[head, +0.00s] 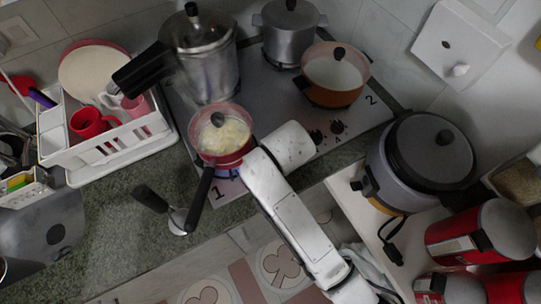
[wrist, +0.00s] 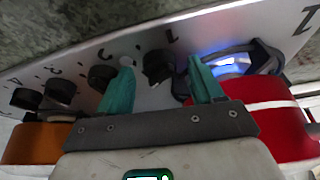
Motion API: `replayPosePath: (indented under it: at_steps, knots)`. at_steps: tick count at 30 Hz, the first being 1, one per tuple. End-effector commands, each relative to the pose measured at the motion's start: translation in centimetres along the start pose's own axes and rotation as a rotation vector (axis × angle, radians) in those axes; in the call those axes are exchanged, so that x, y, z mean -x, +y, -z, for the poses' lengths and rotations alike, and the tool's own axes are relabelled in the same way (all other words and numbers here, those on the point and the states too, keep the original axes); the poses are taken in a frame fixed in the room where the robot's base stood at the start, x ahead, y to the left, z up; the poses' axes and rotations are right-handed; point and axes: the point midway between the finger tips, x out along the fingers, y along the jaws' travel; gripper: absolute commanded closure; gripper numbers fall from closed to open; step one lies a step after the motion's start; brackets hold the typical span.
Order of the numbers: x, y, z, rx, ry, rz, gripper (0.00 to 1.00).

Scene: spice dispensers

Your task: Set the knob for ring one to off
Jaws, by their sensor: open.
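The stove (head: 265,85) has a row of black knobs on its front strip; two of them (head: 327,132) show right of my arm in the head view. In the wrist view, a dark knob (wrist: 157,66) sits between the tips of my gripper's (wrist: 162,72) open teal fingers, with gaps beside it. Another knob (wrist: 102,77) is just left of the left finger. A red pan (head: 221,135) with yellowish food stands on the ring by the printed 1, and a blue flame (wrist: 232,65) burns under it. My gripper's fingers are hidden in the head view.
An orange pot (head: 333,75) stands near the printed 2, with a pressure cooker (head: 207,65) and a steel pot (head: 288,30) behind. The red pan's dark handle (head: 199,200) sticks out over the counter. A rice cooker (head: 425,150) is at right, a dish rack (head: 115,145) at left.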

Motion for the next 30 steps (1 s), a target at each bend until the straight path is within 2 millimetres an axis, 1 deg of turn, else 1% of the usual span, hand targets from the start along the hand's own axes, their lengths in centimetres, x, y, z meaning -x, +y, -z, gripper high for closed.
replayPosePath:
  at_steps: [4,10,27,30]
  knots:
    - [-0.38,0.04,0.00,-0.001,0.000,0.000,0.34]
    - [-0.38,0.03,0.00,-0.001,0.001,0.000,0.34]
    - [-0.36,0.05,0.00,-0.001,0.001,0.000,0.88]
    - [-0.35,0.05,0.00,0.001,0.000,0.000,0.89]
